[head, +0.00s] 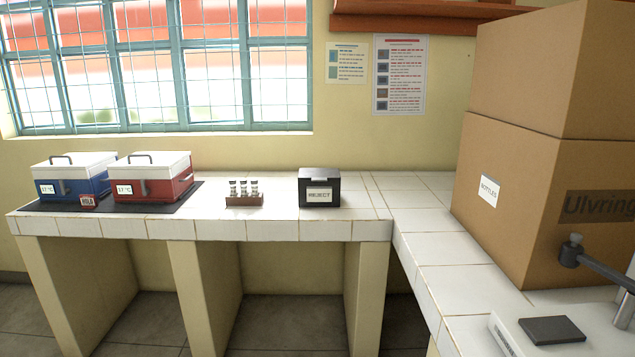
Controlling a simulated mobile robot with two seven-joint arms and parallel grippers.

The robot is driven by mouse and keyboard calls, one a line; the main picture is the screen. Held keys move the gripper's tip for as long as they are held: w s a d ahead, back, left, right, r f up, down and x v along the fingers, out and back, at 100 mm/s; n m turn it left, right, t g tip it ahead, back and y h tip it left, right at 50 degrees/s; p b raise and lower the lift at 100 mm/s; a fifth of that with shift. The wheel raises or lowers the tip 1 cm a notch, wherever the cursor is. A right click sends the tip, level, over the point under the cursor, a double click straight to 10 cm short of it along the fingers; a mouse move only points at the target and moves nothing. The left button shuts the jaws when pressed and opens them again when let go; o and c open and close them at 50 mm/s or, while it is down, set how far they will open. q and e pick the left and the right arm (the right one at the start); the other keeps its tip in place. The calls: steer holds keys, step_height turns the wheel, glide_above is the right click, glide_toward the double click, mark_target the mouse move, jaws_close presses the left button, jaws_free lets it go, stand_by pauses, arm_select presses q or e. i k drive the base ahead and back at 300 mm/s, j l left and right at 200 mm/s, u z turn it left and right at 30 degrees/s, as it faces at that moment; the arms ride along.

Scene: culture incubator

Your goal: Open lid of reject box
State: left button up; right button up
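The reject box (319,199) is a small black box with a white label reading REJECT on its front. It stands on the white tiled counter (273,228), right of its middle, near the inner corner. Neither of my grippers shows in the head view.
A rack of several vials (244,199) stands left of the reject box. A blue cooler (70,187) and a red cooler (150,188) sit on a dark mat further left. Large cardboard boxes (530,215) fill the right counter. The tiles around the reject box are clear.

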mark_target(315, 175)
steer(key=k+j, duration=0.3)
steer(key=i+j, duration=0.15)
steer(key=i, duration=0.35)
steer(key=i+j, duration=0.15)
steer(key=i, duration=0.35)
steer(key=i+j+z, duration=0.1)
steer(key=i, duration=0.4)
steer(key=i+j, duration=0.25)
steer(key=i, duration=0.25)
